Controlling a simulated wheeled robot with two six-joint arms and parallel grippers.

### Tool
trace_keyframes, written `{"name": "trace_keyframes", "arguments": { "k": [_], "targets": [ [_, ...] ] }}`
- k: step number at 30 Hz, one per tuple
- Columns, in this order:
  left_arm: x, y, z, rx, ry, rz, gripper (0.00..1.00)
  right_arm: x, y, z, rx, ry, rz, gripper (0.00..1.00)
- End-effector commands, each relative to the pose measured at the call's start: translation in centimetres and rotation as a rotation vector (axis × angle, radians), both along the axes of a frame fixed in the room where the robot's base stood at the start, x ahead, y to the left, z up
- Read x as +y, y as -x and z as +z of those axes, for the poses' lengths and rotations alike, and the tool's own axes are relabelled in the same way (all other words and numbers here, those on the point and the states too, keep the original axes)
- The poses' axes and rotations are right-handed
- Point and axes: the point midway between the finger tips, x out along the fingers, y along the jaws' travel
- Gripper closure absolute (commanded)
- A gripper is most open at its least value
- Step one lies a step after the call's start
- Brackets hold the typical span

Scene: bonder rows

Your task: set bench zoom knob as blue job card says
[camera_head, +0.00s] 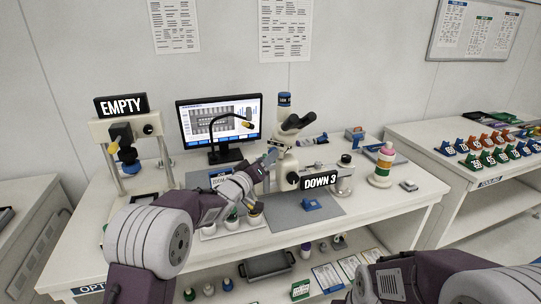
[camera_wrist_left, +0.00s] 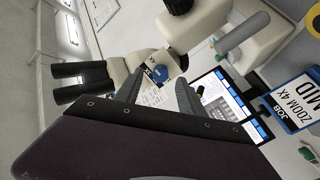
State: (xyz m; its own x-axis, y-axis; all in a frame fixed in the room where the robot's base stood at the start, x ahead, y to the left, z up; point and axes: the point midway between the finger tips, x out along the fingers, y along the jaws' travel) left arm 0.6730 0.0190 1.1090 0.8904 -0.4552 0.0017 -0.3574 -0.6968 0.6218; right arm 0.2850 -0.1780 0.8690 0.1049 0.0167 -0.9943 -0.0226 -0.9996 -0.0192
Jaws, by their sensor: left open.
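The white bench microscope (camera_head: 285,172) stands mid-bench with dark eyepieces. Its blue zoom knob (camera_wrist_left: 159,72) shows in the left wrist view on the pale head, with small markings beside it; I cannot read its setting surely. The blue job card (camera_wrist_left: 296,100) reads "JOB", "ZOOM 4X" and "MID" in the left wrist view. In the head view my left arm partly covers the card (camera_head: 220,176). My left gripper (camera_head: 270,157) is open beside the microscope head. Its fingers (camera_wrist_left: 158,92) are apart around the view of the knob, with no contact visible. My right gripper is out of view.
A monitor (camera_head: 219,122) stands behind the microscope. A stack of coloured rings (camera_head: 383,165) stands right. Small pots sit under my left forearm.

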Motion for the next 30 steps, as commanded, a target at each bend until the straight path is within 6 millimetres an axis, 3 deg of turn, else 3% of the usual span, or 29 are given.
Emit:
{"name": "trace_keyframes", "arguments": {
  "k": [6,16,17,21,22,30],
  "targets": [
    [-1.4,-2.8,0.1,0.001,0.0,0.001,0.53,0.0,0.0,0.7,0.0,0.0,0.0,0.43],
    [-1.7,-3.4,0.0,0.0,0.0,0.001,0.53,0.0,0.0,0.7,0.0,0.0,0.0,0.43],
    [-1.7,-3.4,0.0,0.0,0.0,0.001,0.56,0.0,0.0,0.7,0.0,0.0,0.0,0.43],
    [-1.7,-3.4,0.0,0.0,0.0,0.001,0.95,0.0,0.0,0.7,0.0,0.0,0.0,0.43],
    [-1.7,-3.4,0.0,0.0,0.0,0.001,1.0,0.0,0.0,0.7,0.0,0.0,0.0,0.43],
    [-1.7,-3.4,-0.1,-0.008,-0.016,0.002,1.0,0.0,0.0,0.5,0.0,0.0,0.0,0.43]
  ]
}}
